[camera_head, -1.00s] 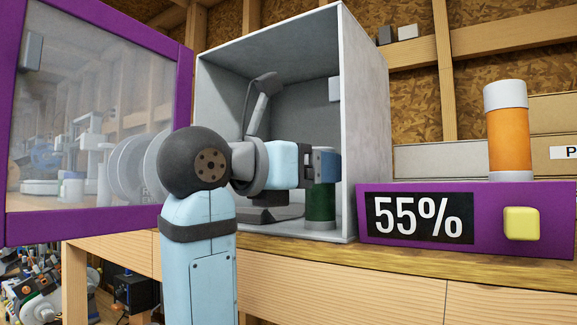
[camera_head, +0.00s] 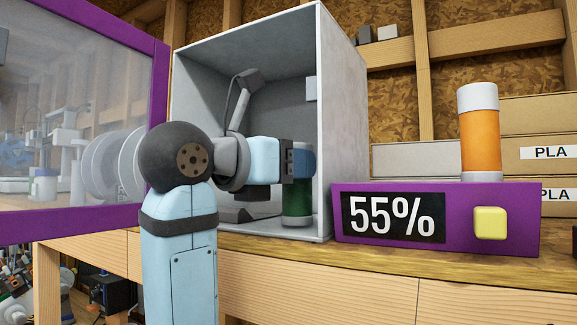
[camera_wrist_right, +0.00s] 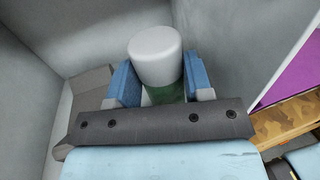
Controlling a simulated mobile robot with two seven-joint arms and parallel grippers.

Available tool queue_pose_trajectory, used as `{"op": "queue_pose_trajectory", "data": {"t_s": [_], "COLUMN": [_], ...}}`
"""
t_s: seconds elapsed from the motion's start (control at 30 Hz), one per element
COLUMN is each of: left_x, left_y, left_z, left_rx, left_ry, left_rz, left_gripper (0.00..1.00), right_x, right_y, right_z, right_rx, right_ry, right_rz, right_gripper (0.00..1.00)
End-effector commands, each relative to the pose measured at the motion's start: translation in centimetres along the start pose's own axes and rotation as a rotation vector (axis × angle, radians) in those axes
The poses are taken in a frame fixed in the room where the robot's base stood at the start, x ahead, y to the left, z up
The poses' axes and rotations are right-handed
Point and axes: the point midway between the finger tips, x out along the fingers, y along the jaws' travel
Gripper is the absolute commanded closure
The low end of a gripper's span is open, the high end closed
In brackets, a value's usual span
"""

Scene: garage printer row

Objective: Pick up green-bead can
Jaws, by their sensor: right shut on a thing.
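The green-bead can (camera_head: 297,203) stands upright inside the open grey box (camera_head: 342,140), near its right wall. Its green lower body shows in the head view, and the gripper hides its top there. In the right wrist view, its rounded pale lid (camera_wrist_right: 154,52) and part of the green body show between the blue fingers. My right gripper (camera_head: 302,165) reaches into the box and is shut on the can, with a finger on each side (camera_wrist_right: 160,85). I cannot tell whether the can's base is clear of the box floor. My left gripper is out of view.
A purple-framed clear door (camera_head: 155,100) stands open at the left. A purple unit (camera_head: 455,215) reading 55% with a yellow button (camera_head: 490,223) is right of the box. An orange can (camera_head: 480,135) stands on it. The wooden bench (camera_head: 400,265) has a clear front strip.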

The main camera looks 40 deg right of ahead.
Motion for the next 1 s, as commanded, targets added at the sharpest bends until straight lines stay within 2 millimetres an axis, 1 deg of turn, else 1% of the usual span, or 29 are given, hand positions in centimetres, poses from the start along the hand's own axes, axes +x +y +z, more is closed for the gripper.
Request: {"op": "queue_pose_trajectory", "data": {"t_s": [0.03, 0.2, 0.57, 0.67, 1.0], "left_x": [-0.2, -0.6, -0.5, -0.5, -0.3], "left_y": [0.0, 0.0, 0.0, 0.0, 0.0], "left_z": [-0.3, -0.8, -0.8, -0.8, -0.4], "left_rx": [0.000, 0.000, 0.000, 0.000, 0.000], "left_ry": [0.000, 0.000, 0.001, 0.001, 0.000], "left_rz": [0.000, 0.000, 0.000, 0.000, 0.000], "left_gripper": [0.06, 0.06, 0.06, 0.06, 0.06], "right_x": [0.0, 0.0, -0.1, -0.7, -4.0], "right_y": [0.0, 0.0, 0.0, -0.1, -1.0], "right_z": [0.5, 1.5, 1.5, 1.5, 1.4], "right_rx": [0.000, 0.000, 0.000, 0.000, 0.001], "right_ry": [0.000, -0.001, -0.001, -0.001, -0.001], "right_rz": [0.000, 0.000, 0.000, 0.002, 0.003], "right_gripper": [0.86, 0.86, 0.86, 0.86, 0.86]}}
